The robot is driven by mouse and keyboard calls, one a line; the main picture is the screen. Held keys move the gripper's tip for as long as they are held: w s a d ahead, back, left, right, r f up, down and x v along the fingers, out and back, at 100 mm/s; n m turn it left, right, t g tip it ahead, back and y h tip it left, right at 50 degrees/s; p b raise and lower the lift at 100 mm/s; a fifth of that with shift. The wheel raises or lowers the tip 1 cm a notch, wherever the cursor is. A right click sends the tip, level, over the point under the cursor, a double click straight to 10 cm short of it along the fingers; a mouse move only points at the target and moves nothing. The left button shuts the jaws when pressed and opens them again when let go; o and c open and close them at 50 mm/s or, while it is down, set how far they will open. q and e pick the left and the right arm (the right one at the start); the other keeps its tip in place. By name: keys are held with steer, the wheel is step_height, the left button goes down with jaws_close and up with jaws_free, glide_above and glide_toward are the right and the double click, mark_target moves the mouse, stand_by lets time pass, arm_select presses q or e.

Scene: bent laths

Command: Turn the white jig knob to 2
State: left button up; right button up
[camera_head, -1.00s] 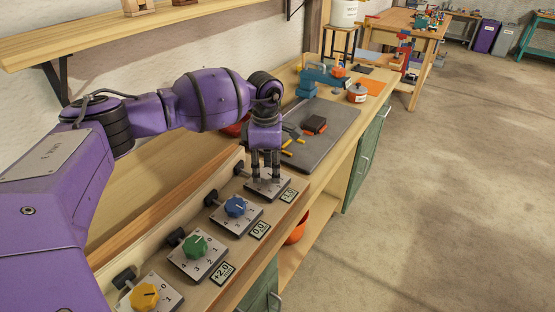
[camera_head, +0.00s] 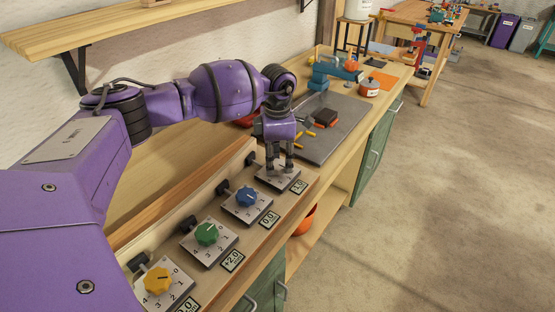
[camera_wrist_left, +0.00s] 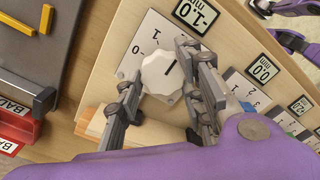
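The white jig knob (camera_wrist_left: 160,74) sits on a pale scale plate (camera_wrist_left: 132,66) in the left wrist view. Its dark mark points up and to the right. A 0 and a 1 show on the plate; the right finger covers part of the scale, and I cannot read the 2. My left gripper (camera_wrist_left: 160,78) has one finger on each side of the knob, close against it.
Blue (camera_head: 247,196), green (camera_head: 207,233) and yellow (camera_head: 158,280) knobs line the board nearer to me, each with a small display. The display (camera_wrist_left: 194,13) by the white knob reads -1.0. A grey mat (camera_head: 338,132) with tools lies beyond.

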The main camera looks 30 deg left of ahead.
mark_target(277, 162)
arm_select(q)
steer(key=shift+o, duration=1.4)
steer(key=shift+w+a+r, duration=0.15)
steer(key=shift+w+r, duration=0.1)
steer(key=shift+r, duration=0.05)
steer(key=shift+f, duration=0.2)
steer(key=shift+s, duration=0.1)
step_height(277, 162, up, 12)
